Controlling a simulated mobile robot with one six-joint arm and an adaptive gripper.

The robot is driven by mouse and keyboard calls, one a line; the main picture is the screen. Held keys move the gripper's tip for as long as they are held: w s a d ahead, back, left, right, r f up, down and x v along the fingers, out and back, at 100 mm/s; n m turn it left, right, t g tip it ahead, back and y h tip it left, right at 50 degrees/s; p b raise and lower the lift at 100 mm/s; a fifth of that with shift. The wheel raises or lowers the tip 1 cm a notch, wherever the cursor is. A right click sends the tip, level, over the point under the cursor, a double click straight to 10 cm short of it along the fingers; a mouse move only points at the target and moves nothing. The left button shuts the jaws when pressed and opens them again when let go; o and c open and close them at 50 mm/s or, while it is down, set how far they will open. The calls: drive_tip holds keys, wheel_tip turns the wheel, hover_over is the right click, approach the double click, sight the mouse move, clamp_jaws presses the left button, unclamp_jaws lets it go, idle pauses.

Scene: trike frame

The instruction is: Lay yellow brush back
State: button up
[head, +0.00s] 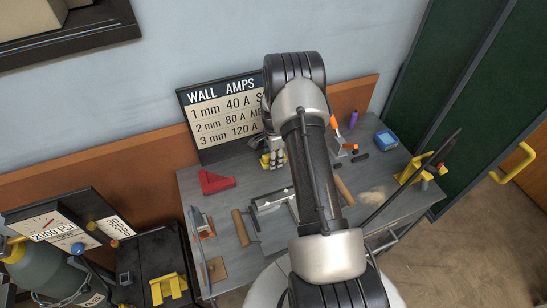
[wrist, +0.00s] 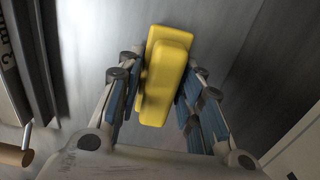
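The yellow brush (wrist: 166,70) is a blocky yellow piece between the two fingers of my gripper (wrist: 162,88) in the wrist view. The blue finger pads lie against both its sides, so my gripper looks shut on it. Its bristles are not visible. In the head view my gripper (head: 273,158) is low over the back of the grey workbench, in front of the sign, with yellow of the brush (head: 264,161) showing beside the fingers. I cannot tell whether the brush touches the bench top.
The sign board (head: 222,112) stands close behind my gripper. A yellow clamp (head: 420,171) is at the right end.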

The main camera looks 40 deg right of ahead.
drive_tip(key=o, duration=0.4)
drive_tip(key=shift+r, duration=0.15)
drive_tip(key=a+r+n+t+p, duration=0.1)
drive_tip(key=a+r+n+p, duration=0.15)
drive_tip(key=r, duration=0.95)
drive_tip(key=a+r+n+p, duration=0.1)
drive_tip(key=a+r+n, duration=0.15)
drive_tip(key=r, duration=0.95)
drive_tip(key=s+a+r+n+t, duration=0.1)
drive_tip(key=s+a+r+n, duration=0.1)
drive_tip(key=s+a+r, duration=0.3)
drive_tip(key=s+a+r+n, duration=0.2)
drive_tip(key=a+r, duration=0.2)
drive_tip(key=r, duration=0.3)
drive_tip(key=s+a+r+n+t, duration=0.1)
drive_tip(key=s+a+r+n, duration=0.1)
drive_tip(key=s, duration=0.5)
drive_tip(key=s+a+r+n, duration=0.2)
drive_tip(key=s+a+n, duration=0.3)
drive_tip(key=s+n, duration=0.1)
drive_tip(key=s+a+r+n+t, duration=0.1)
drive_tip(key=s+a+n, duration=0.3)
drive_tip(key=s, duration=0.4)
drive_tip(key=shift+s+a+r+t, duration=0.1)
drive_tip(key=shift+s+r+t, duration=0.05)
drive_tip(key=shift+r+t, duration=0.2)
